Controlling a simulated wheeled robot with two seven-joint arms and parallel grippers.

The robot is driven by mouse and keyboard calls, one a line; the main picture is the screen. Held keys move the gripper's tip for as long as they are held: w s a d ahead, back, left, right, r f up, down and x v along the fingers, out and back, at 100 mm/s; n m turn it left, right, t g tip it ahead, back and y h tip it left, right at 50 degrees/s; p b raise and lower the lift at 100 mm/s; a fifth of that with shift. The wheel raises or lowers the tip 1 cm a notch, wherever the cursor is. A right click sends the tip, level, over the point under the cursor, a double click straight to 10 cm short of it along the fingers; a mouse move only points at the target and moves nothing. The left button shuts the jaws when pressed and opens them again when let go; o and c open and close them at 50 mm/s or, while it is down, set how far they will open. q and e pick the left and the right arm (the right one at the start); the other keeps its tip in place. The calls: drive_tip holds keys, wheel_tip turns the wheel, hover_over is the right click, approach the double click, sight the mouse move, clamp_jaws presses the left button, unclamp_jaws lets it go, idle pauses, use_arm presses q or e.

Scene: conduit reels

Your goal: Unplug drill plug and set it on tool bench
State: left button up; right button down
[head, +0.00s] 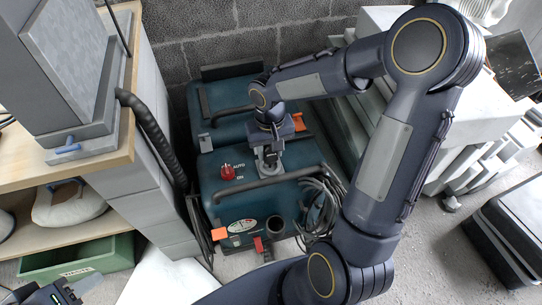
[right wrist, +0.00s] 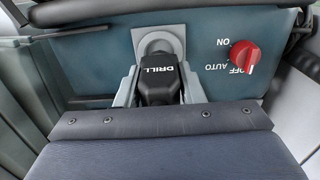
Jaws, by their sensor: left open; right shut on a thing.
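The black drill plug (right wrist: 158,78), lettered DRILL, is between the two grey fingers of my right gripper (right wrist: 160,92) in the right wrist view. Its far end meets the round grey socket (right wrist: 160,38) on the teal machine (head: 237,188); I cannot tell how deep it sits. In the head view my right gripper (head: 268,160) points down at the machine's top, hiding most of the plug. My left gripper (head: 52,294) is open and empty at the lower left corner. The wood-topped bench (head: 22,157) stands at the left.
A red rotary switch (head: 228,173) sits beside the socket. Coiled black cable (head: 322,205) hangs at the machine's right, and a black hose (head: 150,125) runs by the bench. A green bin (head: 95,262) is under the bench. Stacked grey slabs (head: 460,130) stand right.

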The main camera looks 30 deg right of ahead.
drive_tip(key=shift+r+p, duration=0.9)
drive_tip(key=shift+r, duration=0.35)
